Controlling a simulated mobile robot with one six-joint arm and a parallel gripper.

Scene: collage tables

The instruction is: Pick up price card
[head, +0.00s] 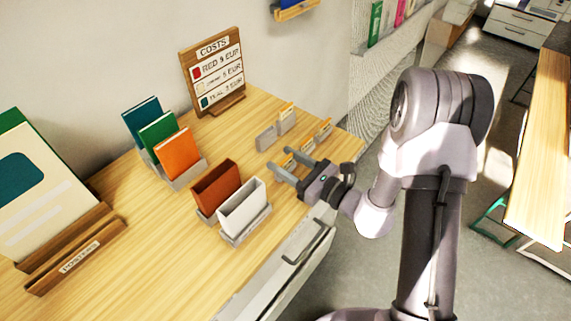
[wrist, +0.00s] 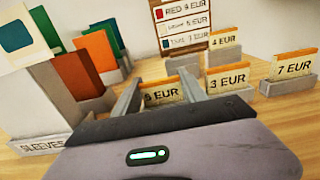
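Several price cards with orange tops stand in small grey holders on the wooden table. In the wrist view a card whose number looks like 5 or 6 EUR (wrist: 162,94) appears between the fingers of my gripper (wrist: 159,80), its lower part hidden by my gripper. Beside it to the right are the 3 EUR card (wrist: 228,79) and the 7 EUR card (wrist: 292,68), with the 4 EUR card (wrist: 223,43) behind. In the head view my gripper (head: 281,160) is open, fingers apart, low over the table by the cards. I cannot tell whether a finger touches the card.
A costs board (head: 213,71) stands at the back of the table (head: 150,240). Teal, green and orange folders (head: 176,156) stand left of my gripper. A brown sleeve (head: 216,184) and a white sleeve (head: 242,206) stand nearer. A poster stand (head: 75,258) is far left.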

